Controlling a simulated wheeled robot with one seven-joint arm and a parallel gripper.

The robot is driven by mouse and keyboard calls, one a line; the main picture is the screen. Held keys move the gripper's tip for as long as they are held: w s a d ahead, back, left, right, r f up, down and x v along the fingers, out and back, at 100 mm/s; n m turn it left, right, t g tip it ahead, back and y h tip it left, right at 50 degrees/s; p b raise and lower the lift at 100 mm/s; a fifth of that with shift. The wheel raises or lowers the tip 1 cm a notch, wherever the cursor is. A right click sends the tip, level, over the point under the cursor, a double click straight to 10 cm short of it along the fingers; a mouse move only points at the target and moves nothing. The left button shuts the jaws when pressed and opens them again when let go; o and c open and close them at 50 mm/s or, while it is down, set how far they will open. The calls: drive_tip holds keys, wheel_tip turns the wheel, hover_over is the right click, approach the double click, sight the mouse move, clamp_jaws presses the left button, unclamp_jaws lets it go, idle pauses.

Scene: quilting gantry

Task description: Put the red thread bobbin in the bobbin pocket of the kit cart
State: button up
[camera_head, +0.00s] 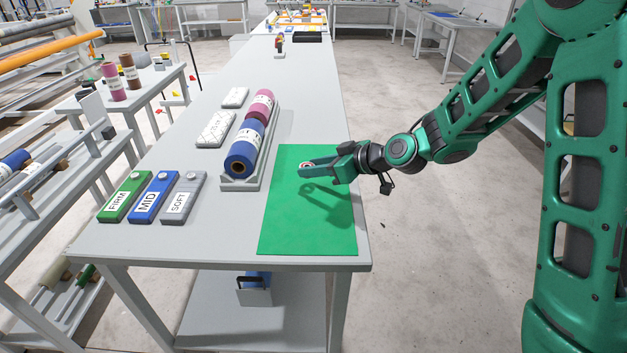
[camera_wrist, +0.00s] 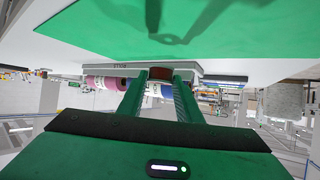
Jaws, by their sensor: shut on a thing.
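The red thread bobbin (camera_wrist: 160,74) shows dark red between the two green fingers of my gripper (camera_wrist: 161,80) in the wrist view. In the head view my gripper (camera_head: 308,169) is over the far part of the green mat (camera_head: 300,225), and a small pale-rimmed red end of the bobbin (camera_head: 306,164) shows at its fingertips. The gripper is shut on the bobbin and holds it above the mat, with its shadow below. The fingers hide part of the bobbin. I cannot pick out the kit cart or its bobbin pocket.
A rack (camera_head: 240,184) with blue and pink rolls stands left of the mat on the long grey table (camera_head: 180,235). Green, blue and grey blocks (camera_head: 152,197) labelled FIRM, MID and SOFT lie further left. A shelf rack with rolls stands at the left edge. Floor on the right is clear.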

sight(316, 189)
drive_tip(key=shift+w+d+f, duration=0.2)
drive_tip(key=shift+w+f, duration=0.1)
drive_tip(key=shift+f, duration=1.9)
drive_tip(key=o, duration=1)
drive_tip(key=shift+f, duration=0.1)
drive_tip(key=v, duration=1.2)
drive_tip(key=shift+s, duration=0.1)
